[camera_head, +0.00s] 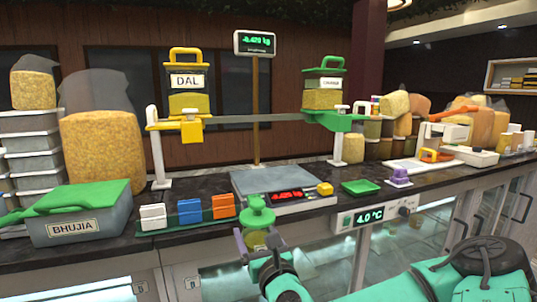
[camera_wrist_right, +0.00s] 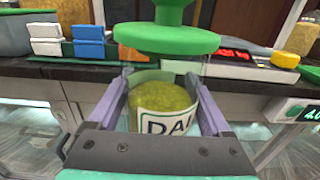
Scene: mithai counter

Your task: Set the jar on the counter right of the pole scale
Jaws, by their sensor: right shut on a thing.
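My right gripper (camera_head: 257,246) is shut on a clear jar (camera_head: 256,217) with a green knobbed lid. In the right wrist view the jar (camera_wrist_right: 165,100) stands about upright between the purple fingers, with yellow-green filling and a partly hidden DAL label. The head view shows it in front of the counter's front edge, overlapping the scale's left front corner. The pole scale (camera_head: 268,181) has a grey platform, a red readout and a pole with a display (camera_head: 255,43). My left gripper is not in view.
Further right are a green tray (camera_head: 360,187) and a purple object (camera_head: 400,177). Colored blocks (camera_head: 188,211) and a BHUJIA box (camera_head: 80,215) stand left. A shelf (camera_head: 240,123) with two jars spans behind.

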